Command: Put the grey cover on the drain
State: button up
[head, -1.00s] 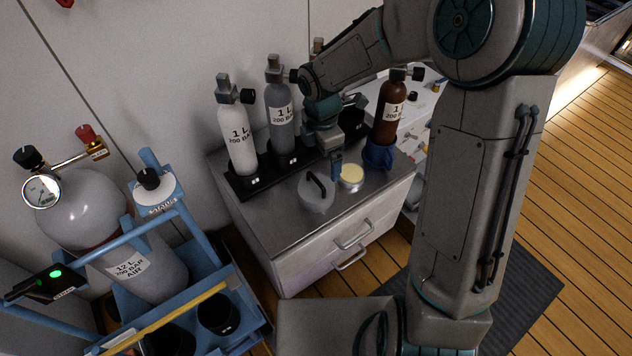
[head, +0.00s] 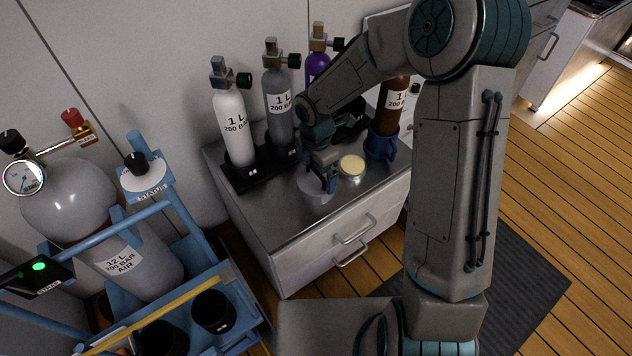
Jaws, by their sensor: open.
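A round pale grey piece (head: 314,194), which looks like the cover, lies on the metal top of the low cabinet. Its dark arched handle is now mostly hidden behind my gripper. My gripper (head: 327,186) points down over the right part of this piece, with its fingers open at the handle. I cannot tell whether the fingers touch it. I cannot make out which thing is the drain.
A yellow-topped round tin (head: 352,166) stands just right of my gripper. White (head: 235,130) and grey (head: 280,105) bottles stand in a black rack behind. A brown bottle (head: 390,105) stands in a blue holder (head: 381,145). A blue frame (head: 170,265) with a large cylinder (head: 135,258) is at left.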

aim_at(316, 173)
notch_tip(316, 173, down, 4)
jog(key=shift+r+b, duration=0.1)
jog(key=shift+b, duration=0.8)
jog(key=shift+c, duration=0.3)
jog(key=c, duration=0.9)
jog(key=shift+o, duration=0.2)
jog(key=shift+r, duration=0.1)
